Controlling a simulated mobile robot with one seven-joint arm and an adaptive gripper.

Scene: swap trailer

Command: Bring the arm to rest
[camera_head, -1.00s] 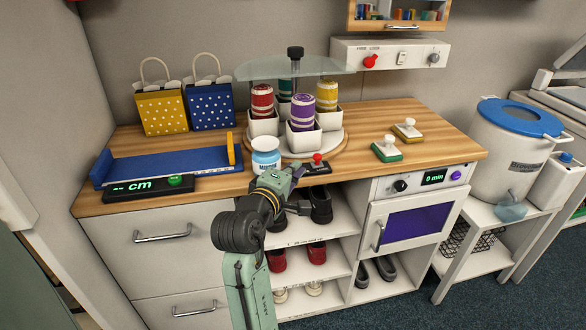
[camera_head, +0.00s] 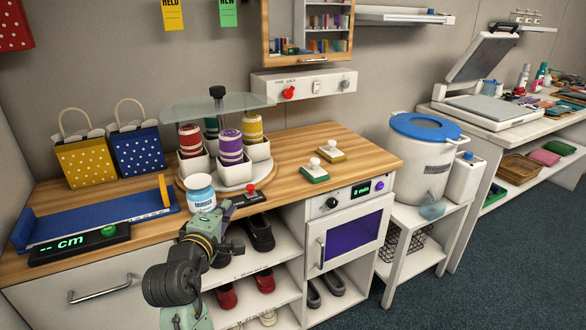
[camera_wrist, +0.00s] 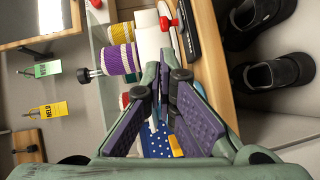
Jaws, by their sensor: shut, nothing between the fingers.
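My arm reaches up from the bottom of the head view, bent at a dark joint. My gripper (camera_head: 224,209) is at the counter's front edge, just in front of a small white jar with a blue label (camera_head: 201,192) and left of a red-knobbed switch (camera_head: 250,189). In the wrist view my gripper (camera_wrist: 166,76) shows its two purple-padded fingers closed together at the tips, with nothing held. The fingertips are partly hidden by my own links in the head view.
A carousel (camera_head: 236,176) with several yarn spools stands behind the jar. A measuring tray (camera_head: 95,222) and two gift bags (camera_head: 138,150) are to the left. Two stamps (camera_head: 314,170) are to the right. Shoes (camera_head: 260,233) sit on the open shelves below.

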